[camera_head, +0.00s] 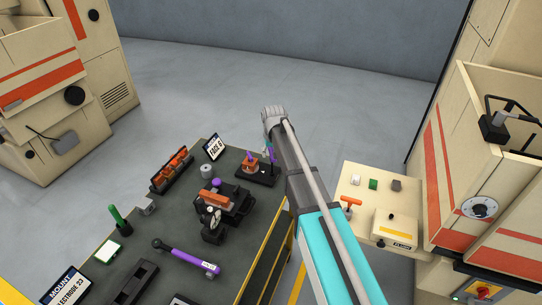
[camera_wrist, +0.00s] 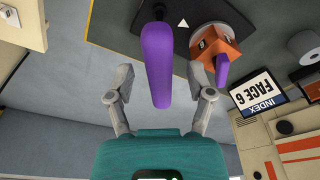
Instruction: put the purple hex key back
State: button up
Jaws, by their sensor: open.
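The purple hex key (camera_wrist: 157,65) shows in the wrist view as a long purple handle pointing toward me, between the two spread fingers of my gripper (camera_wrist: 161,82). A gap shows on each side of the handle. Its far end meets the dark tray (camera_wrist: 120,22); I cannot tell how it is seated there. In the head view a bit of purple (camera_head: 271,153) shows beside my arm, at the right end of the tray (camera_head: 262,179). My gripper is mostly hidden behind my arm in that view.
An orange block with a purple part (camera_wrist: 217,50) stands close beside the key. The "INDEX FACE 6" sign (camera_wrist: 258,93) is near it. The dark table (camera_head: 133,240) also holds a fixture (camera_head: 212,222) and a purple-handled wrench (camera_head: 190,259). Open floor lies beyond the table.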

jog(key=shift+f, duration=0.1)
dwell(0.4)
grip_shut()
